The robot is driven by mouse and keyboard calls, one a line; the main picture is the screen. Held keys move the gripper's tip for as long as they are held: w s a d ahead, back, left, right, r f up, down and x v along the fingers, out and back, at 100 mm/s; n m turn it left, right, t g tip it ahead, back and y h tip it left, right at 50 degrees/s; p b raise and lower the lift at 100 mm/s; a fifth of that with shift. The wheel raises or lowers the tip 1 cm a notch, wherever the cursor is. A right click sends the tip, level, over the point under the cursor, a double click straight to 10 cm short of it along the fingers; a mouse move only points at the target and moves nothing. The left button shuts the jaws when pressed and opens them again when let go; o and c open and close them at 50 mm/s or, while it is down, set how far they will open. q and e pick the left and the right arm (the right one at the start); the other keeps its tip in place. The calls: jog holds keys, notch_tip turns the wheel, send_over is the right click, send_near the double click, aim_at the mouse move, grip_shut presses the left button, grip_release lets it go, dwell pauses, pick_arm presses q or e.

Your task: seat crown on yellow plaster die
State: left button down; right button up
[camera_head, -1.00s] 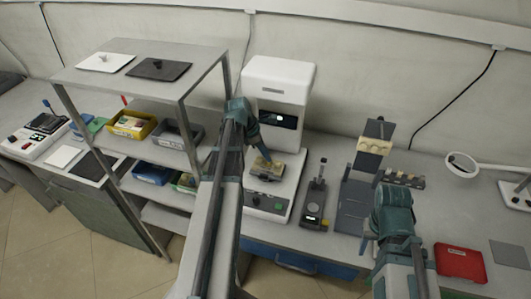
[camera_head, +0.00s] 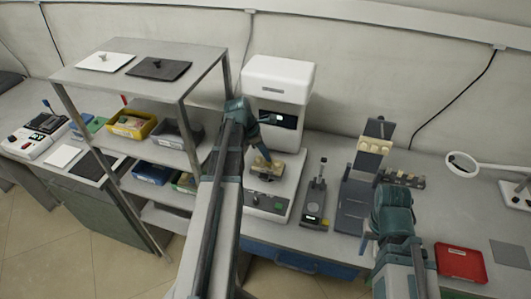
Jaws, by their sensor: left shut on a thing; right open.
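A yellowish-tan plaster block (camera_head: 279,164) sits on the low platform of a white machine (camera_head: 279,80) at the middle of the bench. My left gripper (camera_head: 265,157) reaches down at this block. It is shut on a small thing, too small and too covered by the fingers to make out. I cannot tell the crown apart here, nor whether the gripper touches the block. A second tan block with pale bumps (camera_head: 373,146) is on a grey upright stand. My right gripper (camera_head: 366,242) is open and empty, low in front of that stand.
A grey shelf rack (camera_head: 140,66) with bins stands left of my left arm. A small dark device (camera_head: 315,200) is between the machine and the stand. A red tray (camera_head: 461,262) and a white lamp (camera_head: 462,164) are at the right.

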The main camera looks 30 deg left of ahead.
pick_arm(q)
jog(key=shift+f+b, duration=1.05)
jog(key=shift+f, duration=0.15)
jog(key=c, duration=0.5)
grip_release()
jog(key=shift+r, duration=0.1)
jog(key=shift+c, duration=0.2)
jog(key=shift+r, duration=0.1)
jog(key=p+v, duration=1.1)
jog(key=v, duration=0.1)
jog(key=shift+w, duration=0.1)
